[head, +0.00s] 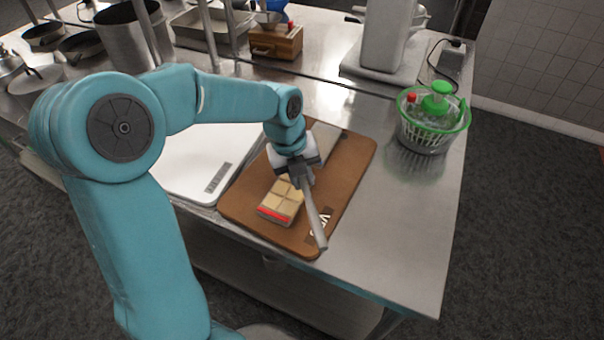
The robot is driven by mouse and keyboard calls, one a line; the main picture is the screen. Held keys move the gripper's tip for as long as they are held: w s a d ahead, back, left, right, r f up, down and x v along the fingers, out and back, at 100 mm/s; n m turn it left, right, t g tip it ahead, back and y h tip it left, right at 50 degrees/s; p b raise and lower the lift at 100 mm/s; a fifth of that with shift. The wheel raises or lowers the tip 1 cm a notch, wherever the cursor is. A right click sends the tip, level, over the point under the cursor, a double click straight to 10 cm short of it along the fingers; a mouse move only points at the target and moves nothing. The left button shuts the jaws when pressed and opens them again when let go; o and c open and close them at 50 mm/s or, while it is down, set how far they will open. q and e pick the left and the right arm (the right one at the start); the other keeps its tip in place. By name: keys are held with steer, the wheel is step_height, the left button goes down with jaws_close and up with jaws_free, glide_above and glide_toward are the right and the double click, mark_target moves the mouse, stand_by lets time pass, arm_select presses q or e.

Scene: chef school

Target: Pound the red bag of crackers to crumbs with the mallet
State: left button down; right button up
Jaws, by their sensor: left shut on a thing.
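The bag of crackers (281,203) lies on the brown cutting board (350,180). Pale square crackers show in it, with a red band along its near edge. My left gripper (301,178) is over the far end of the bag, shut on the mallet. The mallet's grey bar (316,220) slants from the jaws toward the lower right, over the board to the right of the bag. The gripper hides part of the mallet and the bag's far end. I cannot tell whether the mallet touches the bag. My right gripper is not in view.
A white appliance (385,55) and a wooden box (276,42) stand behind. Bare steel counter (400,230) lies to the right.

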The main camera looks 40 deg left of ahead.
mark_target(303, 198)
arm_select(q)
steer(key=shift+s+d+r, duration=0.1)
steer(key=shift+d+r, duration=0.1)
steer(key=shift+a+f+b, duration=0.1)
steer(key=shift+f+b, duration=0.2)
steer(key=shift+f, duration=0.15)
steer(key=b+x, duration=0.3)
steer(key=shift+s+a+f, duration=0.1)
steer(key=shift+s, duration=0.1)
steer(key=shift+r+p, duration=0.5)
steer(key=shift+p, duration=0.05)
steer(key=p+v, duration=0.1)
steer(key=v, duration=0.1)
steer(key=p+v, duration=0.1)
steer(key=w+p+v, duration=0.1)
steer(key=p+v, duration=0.1)
steer(key=shift+s+d+r, duration=0.1)
steer(key=shift+d+r, duration=0.2)
steer(key=shift+r, duration=0.1)
steer(key=shift+f, duration=0.1)
